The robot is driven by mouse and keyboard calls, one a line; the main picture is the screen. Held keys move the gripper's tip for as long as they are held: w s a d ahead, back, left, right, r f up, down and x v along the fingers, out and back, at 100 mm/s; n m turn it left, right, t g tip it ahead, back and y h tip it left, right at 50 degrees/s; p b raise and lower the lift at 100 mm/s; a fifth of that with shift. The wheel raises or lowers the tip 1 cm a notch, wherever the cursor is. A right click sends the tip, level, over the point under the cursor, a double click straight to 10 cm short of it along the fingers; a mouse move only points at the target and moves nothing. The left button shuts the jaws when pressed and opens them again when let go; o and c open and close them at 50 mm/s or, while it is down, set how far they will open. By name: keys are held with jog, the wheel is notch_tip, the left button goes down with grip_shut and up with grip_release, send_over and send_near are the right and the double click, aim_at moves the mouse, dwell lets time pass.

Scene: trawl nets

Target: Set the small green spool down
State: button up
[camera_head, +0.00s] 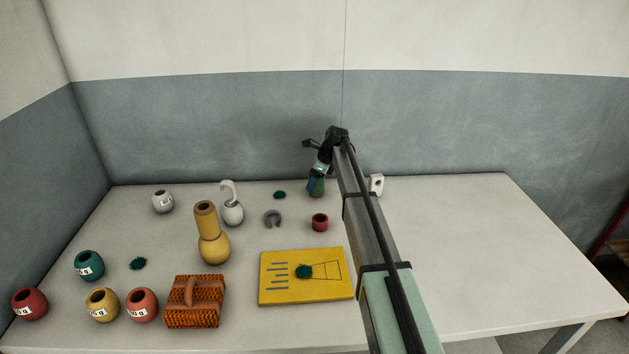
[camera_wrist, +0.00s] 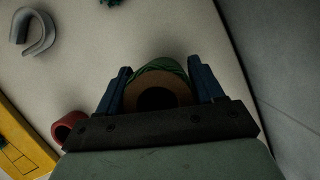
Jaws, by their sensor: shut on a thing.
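The small green spool (camera_head: 317,190) is near the back of the table in the head view, partly covered by my blue fingers. In the wrist view the spool (camera_wrist: 158,73) shows its brown end with a dark round hole. My gripper (camera_head: 315,183) is shut on it; in the wrist view one blue finger of the gripper (camera_wrist: 158,82) presses at each side. The spool looks about upright. I cannot tell whether its lower end touches the table (camera_head: 465,240).
A red ring-shaped piece (camera_head: 320,225), grey horseshoe (camera_head: 281,219) and green tuft (camera_head: 280,195) lie nearby. A yellow board (camera_head: 300,295), tan bottle (camera_head: 213,250), woven basket (camera_head: 194,316) and several pots are farther left and front. The right side is clear.

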jog(key=shift+f, duration=0.1)
jog(key=o, duration=1.1)
jog(key=v, duration=1.2)
jog(key=shift+o, duration=0.2)
jog(key=shift+a, duration=0.1)
